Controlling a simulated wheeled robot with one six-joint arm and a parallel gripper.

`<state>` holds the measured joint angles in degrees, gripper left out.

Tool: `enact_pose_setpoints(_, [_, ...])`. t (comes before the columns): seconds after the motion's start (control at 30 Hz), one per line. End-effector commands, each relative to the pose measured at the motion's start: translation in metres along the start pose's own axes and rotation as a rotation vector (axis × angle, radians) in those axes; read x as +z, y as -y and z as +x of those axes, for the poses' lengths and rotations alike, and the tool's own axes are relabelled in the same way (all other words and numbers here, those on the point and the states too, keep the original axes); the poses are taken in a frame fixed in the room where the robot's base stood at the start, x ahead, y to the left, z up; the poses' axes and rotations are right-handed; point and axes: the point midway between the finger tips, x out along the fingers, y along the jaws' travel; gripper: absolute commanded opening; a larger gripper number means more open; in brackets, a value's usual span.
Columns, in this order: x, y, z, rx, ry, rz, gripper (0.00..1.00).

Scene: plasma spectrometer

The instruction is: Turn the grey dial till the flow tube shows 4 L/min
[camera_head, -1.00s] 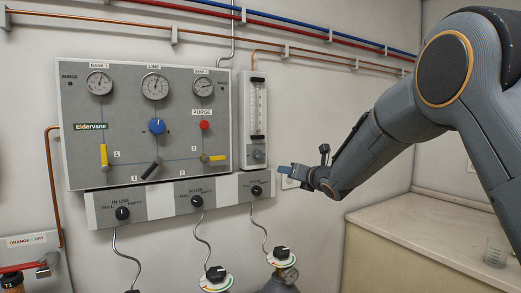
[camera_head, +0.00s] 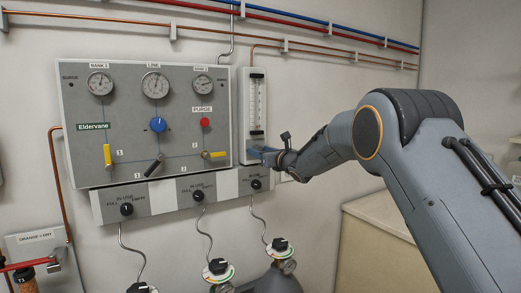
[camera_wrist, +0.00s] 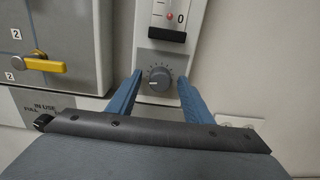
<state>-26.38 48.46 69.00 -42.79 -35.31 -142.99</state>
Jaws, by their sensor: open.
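The grey dial (camera_wrist: 160,79) is a round knob with a ring of scale marks, below the flow tube on a white panel. In the wrist view it lies between and ahead of the two blue fingers of my open gripper (camera_wrist: 156,88), apparently untouched. In the head view my gripper (camera_head: 262,153) is at the foot of the flow tube and hides the dial. The flow tube (camera_head: 257,103) is upright with a scale too small to read there. In the wrist view its lower end (camera_wrist: 169,14) shows a red ball beside the 0 mark.
A strip with black IN USE knobs (camera_head: 198,196) runs below. Free wall lies to the right.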

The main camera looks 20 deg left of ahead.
Motion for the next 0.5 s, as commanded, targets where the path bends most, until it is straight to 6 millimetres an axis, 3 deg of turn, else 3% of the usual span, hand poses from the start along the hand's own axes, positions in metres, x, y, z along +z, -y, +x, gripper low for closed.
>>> enact_pose_setpoints(0.37, [-0.0002, -0.0002, 0.0041, 0.000, 0.000, 0.001, 0.46])
enact_pose_setpoints(0.5, [-0.0002, -0.0002, 0.0040, 0.000, 0.000, 0.001, 0.23])
